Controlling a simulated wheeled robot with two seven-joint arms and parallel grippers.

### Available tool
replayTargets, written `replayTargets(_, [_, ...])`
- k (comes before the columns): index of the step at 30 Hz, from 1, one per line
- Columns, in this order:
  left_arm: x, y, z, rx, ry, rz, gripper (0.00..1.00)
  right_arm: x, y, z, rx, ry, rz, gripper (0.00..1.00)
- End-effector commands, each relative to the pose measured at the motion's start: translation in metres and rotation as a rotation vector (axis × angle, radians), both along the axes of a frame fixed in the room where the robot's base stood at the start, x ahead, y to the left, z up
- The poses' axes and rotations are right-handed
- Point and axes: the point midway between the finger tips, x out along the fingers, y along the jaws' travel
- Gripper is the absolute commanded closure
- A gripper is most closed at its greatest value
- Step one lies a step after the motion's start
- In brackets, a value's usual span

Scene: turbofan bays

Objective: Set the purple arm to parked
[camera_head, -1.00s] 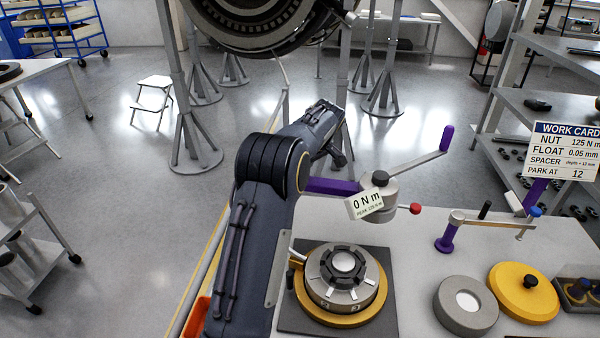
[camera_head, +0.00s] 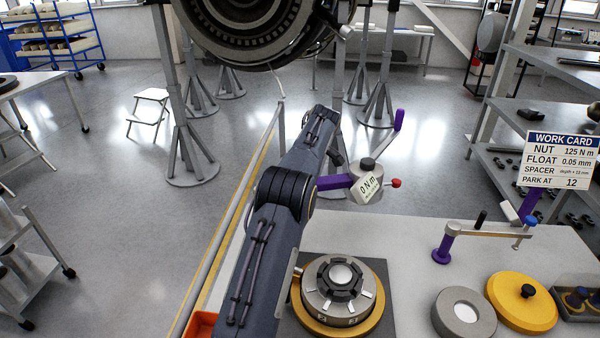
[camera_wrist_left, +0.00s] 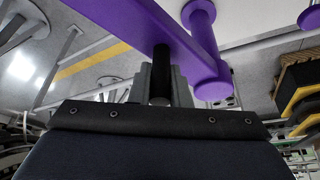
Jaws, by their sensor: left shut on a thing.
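The purple arm (camera_head: 335,183) reaches from behind my left arm to a grey head with a gauge tag (camera_head: 369,186) reading 0 N m, beyond the far edge of the bench. A purple-tipped handle (camera_head: 399,120) rises behind the head. In the left wrist view, a purple bar (camera_wrist_left: 130,15) crosses above my left gripper (camera_wrist_left: 160,88), which is shut on a black peg (camera_wrist_left: 161,65) under the bar. A purple post (camera_wrist_left: 210,88) stands just right of the fingers. In the head view my left arm hides the grip. My right gripper is out of view.
A stepped metal hub (camera_head: 342,285) in a yellow ring sits on the bench close to my arm. A small purple post with a crossbar (camera_head: 441,250), a grey ring (camera_head: 465,314) and a yellow disc (camera_head: 522,302) stand right. The work card (camera_head: 564,160) says park at 12.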

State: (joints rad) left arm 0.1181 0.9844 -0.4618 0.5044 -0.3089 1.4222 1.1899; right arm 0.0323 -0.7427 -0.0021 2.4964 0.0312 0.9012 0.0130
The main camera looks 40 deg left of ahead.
Motion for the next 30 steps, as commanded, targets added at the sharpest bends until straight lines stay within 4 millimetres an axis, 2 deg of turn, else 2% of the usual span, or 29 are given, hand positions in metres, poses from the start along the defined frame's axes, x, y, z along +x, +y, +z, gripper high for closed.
replayTargets(7, [-0.001, 0.001, 0.001, 0.001, 0.0, 0.002, 1.0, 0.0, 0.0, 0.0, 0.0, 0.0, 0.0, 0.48])
replayTargets(8, [-0.001, 0.001, 0.001, 0.001, 0.0, 0.002, 0.8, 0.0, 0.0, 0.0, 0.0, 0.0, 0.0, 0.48])
replayTargets(12, [-0.001, 0.001, 0.001, 0.001, 0.0, 0.002, 0.62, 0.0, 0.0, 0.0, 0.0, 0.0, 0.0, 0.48])
replayTargets(22, [0.0, -0.001, 0.004, 0.001, 0.0, 0.001, 0.62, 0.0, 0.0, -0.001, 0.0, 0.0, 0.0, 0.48])
replayTargets(26, [0.0, -0.007, 0.02, 0.002, -0.004, 0.001, 0.62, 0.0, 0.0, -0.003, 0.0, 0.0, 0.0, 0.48])
replayTargets(30, [0.0, -0.017, 0.044, 0.003, -0.005, 0.0, 0.62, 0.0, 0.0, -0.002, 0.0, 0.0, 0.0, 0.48])
